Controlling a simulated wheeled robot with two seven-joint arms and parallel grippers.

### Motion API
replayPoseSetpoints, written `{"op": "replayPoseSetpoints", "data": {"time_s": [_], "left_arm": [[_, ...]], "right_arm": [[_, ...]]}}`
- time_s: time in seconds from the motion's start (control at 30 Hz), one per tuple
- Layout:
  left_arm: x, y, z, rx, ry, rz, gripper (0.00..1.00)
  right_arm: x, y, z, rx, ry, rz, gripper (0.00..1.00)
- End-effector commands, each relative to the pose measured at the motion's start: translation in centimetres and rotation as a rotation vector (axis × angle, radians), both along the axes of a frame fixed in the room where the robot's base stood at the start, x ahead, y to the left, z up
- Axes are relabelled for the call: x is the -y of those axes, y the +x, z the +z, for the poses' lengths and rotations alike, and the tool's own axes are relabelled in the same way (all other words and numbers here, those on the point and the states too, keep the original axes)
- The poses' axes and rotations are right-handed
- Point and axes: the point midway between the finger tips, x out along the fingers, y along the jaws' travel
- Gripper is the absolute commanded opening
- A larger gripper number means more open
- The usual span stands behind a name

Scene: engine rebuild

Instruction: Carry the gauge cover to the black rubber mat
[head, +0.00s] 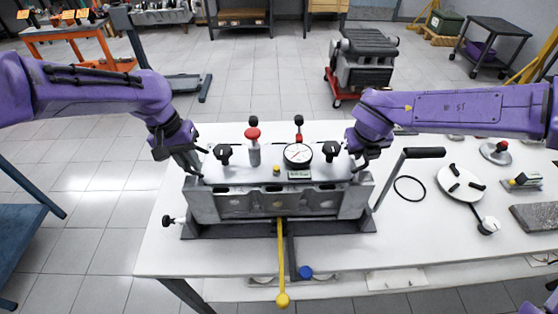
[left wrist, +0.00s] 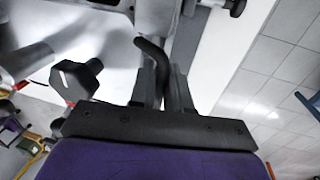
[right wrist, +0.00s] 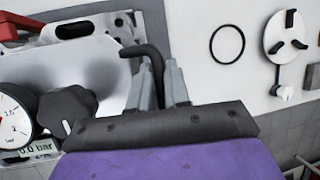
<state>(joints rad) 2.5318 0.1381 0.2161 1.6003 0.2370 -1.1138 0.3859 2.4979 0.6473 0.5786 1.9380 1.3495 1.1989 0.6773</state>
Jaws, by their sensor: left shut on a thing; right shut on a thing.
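The gauge cover (head: 240,174) is a pale plate on top of the grey engine block (head: 280,203). It carries a round dial gauge (head: 298,153), black knobs and a red-topped valve (head: 253,146). My left gripper (head: 194,166) is shut on the black bent handle (left wrist: 152,50) at the cover's left end. My right gripper (head: 361,163) is shut on the matching handle (right wrist: 148,55) at its right end. The cover looks level; I cannot tell whether it touches the block. I cannot make out the black rubber mat with certainty.
A crank handle (head: 423,153) rises right of the block, and a yellow-knobbed rod (head: 282,270) sticks out in front. A black ring (head: 410,188), a white disc (head: 460,183) and a dark grey slab (head: 537,217) lie on the right of the white table (head: 160,240).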

Motion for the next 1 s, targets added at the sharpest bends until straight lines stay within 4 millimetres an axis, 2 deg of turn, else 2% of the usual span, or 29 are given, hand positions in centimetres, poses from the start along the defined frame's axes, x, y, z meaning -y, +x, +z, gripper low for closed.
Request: {"op": "replayPoseSetpoints", "data": {"time_s": [0.17,0.5,0.6,1.0], "left_arm": [[0.0,0.1,0.7,0.003,0.000,0.001,0.00],[0.0,0.1,4.6,0.003,0.000,0.001,0.00],[0.0,0.1,5.3,0.002,0.000,0.000,0.00],[0.0,0.1,5.1,0.002,0.000,0.000,0.00]], "right_arm": [[0.0,0.1,0.7,0.003,0.000,0.001,0.00],[0.0,0.1,4.6,0.002,0.000,0.000,0.00],[0.0,0.0,5.3,0.002,0.000,0.000,0.00],[0.0,0.1,5.1,0.002,0.000,0.000,0.00]]}}
